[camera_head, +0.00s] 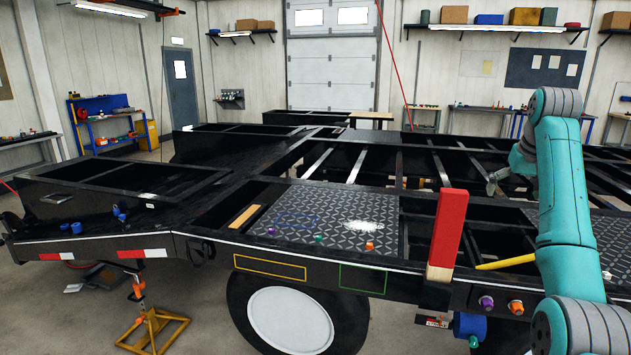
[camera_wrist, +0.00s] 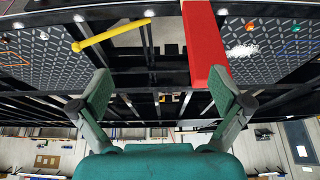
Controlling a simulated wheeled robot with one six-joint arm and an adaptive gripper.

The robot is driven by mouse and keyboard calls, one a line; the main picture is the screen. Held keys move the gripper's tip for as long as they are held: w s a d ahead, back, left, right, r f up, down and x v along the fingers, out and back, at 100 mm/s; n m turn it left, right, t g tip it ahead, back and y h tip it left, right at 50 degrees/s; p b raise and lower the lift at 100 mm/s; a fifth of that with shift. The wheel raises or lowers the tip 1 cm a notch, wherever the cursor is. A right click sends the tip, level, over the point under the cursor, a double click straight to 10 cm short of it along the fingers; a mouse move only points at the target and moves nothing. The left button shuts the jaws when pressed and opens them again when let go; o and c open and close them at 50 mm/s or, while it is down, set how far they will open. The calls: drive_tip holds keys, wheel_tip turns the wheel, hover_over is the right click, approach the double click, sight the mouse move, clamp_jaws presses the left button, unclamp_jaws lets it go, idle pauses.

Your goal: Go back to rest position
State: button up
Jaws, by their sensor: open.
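My teal arm stands at the right of the head view, and its end reaches over the black trailer frame (camera_head: 262,188). My gripper (camera_head: 493,183) is partly hidden behind the arm there. In the wrist view my gripper (camera_wrist: 170,92) has its two fingers spread wide, with nothing between them. A red block (camera_head: 449,228) with a pale wooden lower end stands upright at the near edge of the frame. It also shows in the wrist view (camera_wrist: 204,45), beside the right finger and apart from it as far as I can tell.
A yellow bar (camera_head: 505,262) lies right of the red block. A patterned plate (camera_head: 335,213) bears small coloured pieces and white powder. A wooden piece (camera_head: 245,216) lies left of it. An orange jack stand (camera_head: 148,325) is at front left. Workbenches and shelves line the walls.

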drive_tip(key=a+f+t, duration=0.1)
drive_tip(key=a+f, duration=0.3)
drive_tip(key=f, duration=1.3)
drive_tip(key=a+f+t, duration=0.1)
drive_tip(key=a+f, duration=0.2)
drive_tip(key=f, duration=1.3)
drive_tip(key=s+a+f+t, duration=0.1)
drive_tip(key=s+a+f, duration=0.2)
drive_tip(key=s+f, duration=0.35)
drive_tip(key=s+a+f+n+t, duration=0.1)
drive_tip(key=s+a+f, duration=0.3)
drive_tip(key=s+f, duration=0.25)
drive_tip(key=s+a+f+t, duration=0.1)
drive_tip(key=s+a+f, duration=0.2)
drive_tip(key=s+f, duration=0.35)
drive_tip(key=s+a+f+n+t, duration=0.1)
drive_tip(key=s+a, duration=0.3)
drive_tip(key=s, duration=0.9)
drive_tip(key=s+a+f+t, duration=0.15)
drive_tip(key=s+a, duration=0.25)
drive_tip(key=s, duration=0.8)
drive_tip(key=s+a+r+n+t+y, duration=0.1)
drive_tip(key=s+a+r+t, duration=0.2)
drive_tip(key=s+r, duration=1.5)
drive_tip(key=v, duration=0.3)
drive_tip(key=shift+a, duration=0.15)
